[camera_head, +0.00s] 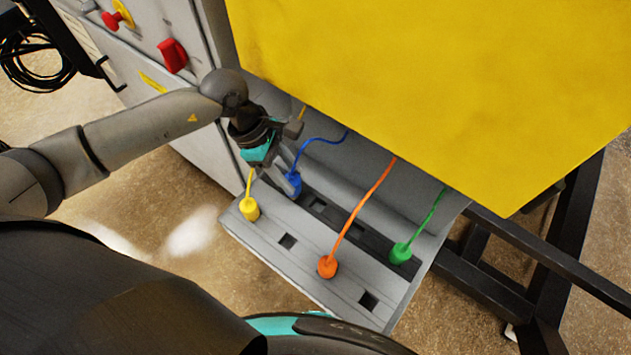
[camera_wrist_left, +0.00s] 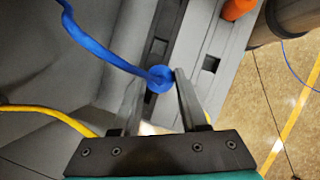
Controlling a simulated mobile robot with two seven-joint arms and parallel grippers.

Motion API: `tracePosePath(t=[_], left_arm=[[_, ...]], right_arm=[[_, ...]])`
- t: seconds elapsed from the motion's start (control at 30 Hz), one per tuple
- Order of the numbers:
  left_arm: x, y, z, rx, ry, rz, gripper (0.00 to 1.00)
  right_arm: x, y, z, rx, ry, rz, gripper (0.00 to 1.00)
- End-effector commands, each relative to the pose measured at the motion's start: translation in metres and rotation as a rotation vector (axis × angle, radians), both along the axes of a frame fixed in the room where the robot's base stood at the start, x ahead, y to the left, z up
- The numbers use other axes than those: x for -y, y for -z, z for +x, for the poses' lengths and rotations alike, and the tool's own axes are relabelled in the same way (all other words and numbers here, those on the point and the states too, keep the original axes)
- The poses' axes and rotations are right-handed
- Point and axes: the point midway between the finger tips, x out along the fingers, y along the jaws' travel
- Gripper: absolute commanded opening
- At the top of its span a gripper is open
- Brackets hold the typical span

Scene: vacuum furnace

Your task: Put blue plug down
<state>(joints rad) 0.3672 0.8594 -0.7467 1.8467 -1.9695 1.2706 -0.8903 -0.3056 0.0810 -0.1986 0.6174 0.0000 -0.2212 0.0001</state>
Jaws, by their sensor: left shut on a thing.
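The blue plug (camera_head: 293,184) is at the left end of the dark back strip of the grey socket panel (camera_head: 265,238), with its blue cable running up and right under the yellow cover. My left gripper (camera_head: 284,180) comes down on it from above and is shut on it. In the left wrist view the blue plug (camera_wrist_left: 160,79) sits between the two fingertips (camera_wrist_left: 158,86), over the dark strip. I cannot tell whether it is seated in a socket or just above one. My right gripper is not in view.
A yellow plug (camera_head: 249,208), an orange plug (camera_head: 327,266) and a green plug (camera_head: 401,253) stand on the panel with their cables. Empty square sockets (camera_head: 288,241) lie between them. The large yellow cover (camera_head: 430,90) overhangs the panel's back. A dark frame (camera_head: 500,285) stands at right.

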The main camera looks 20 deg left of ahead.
Motion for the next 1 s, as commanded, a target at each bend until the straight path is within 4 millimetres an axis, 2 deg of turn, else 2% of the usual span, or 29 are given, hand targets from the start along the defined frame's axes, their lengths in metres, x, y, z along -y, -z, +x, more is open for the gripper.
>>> tracePosePath(t=[0.03, 0.1, 0.3, 0.43, 0.7, 1.0], left_arm=[[0.014, -0.003, 0.001, 0.001, 0.003, -0.006, 0.00], [0.028, -0.003, 0.002, 0.001, 0.003, -0.005, 0.00], [0.050, -0.001, 0.003, 0.000, -0.001, -0.001, 0.00], [0.053, 0.005, 0.002, -0.002, -0.002, 0.001, 0.00], [0.053, 0.034, 0.002, -0.002, -0.001, 0.000, 0.00], [0.053, 0.036, 0.003, 0.000, 0.000, 0.001, 0.00]], right_arm=[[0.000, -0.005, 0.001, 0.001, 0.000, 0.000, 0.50], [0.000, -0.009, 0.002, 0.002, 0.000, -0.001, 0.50], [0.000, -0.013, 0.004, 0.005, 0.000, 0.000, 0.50], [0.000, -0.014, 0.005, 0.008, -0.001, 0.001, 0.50], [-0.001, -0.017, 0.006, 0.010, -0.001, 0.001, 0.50], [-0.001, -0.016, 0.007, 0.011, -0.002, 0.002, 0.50]])
